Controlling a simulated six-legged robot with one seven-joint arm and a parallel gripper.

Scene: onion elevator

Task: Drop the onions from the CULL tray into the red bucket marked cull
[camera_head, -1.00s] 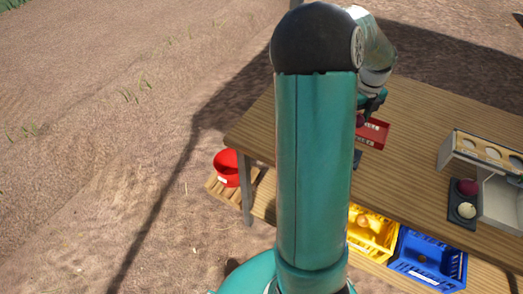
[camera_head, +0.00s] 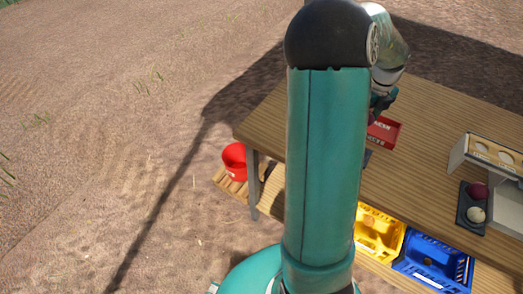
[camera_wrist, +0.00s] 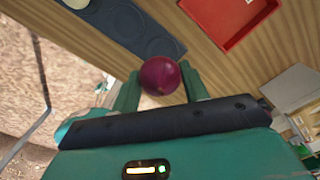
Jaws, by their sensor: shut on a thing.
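My gripper (camera_wrist: 160,85) is shut on a dark red onion (camera_wrist: 160,76), held between its two fingertips above the table in the wrist view. In the head view my gripper (camera_head: 381,101) is partly hidden behind my own arm, beside the red tray (camera_head: 384,132). The red tray also shows in the wrist view (camera_wrist: 232,22), where the part in view looks empty. The red bucket (camera_head: 234,160) stands low, left of the table, on a wooden slatted base; its inside is hard to make out.
A dark tray with round recesses (camera_wrist: 125,22) lies near the held onion. A small dark holder (camera_head: 473,217) with a red and a pale onion sits at the right. Yellow (camera_head: 380,236) and blue (camera_head: 433,262) crates are below the table (camera_head: 440,120). Ground left is clear.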

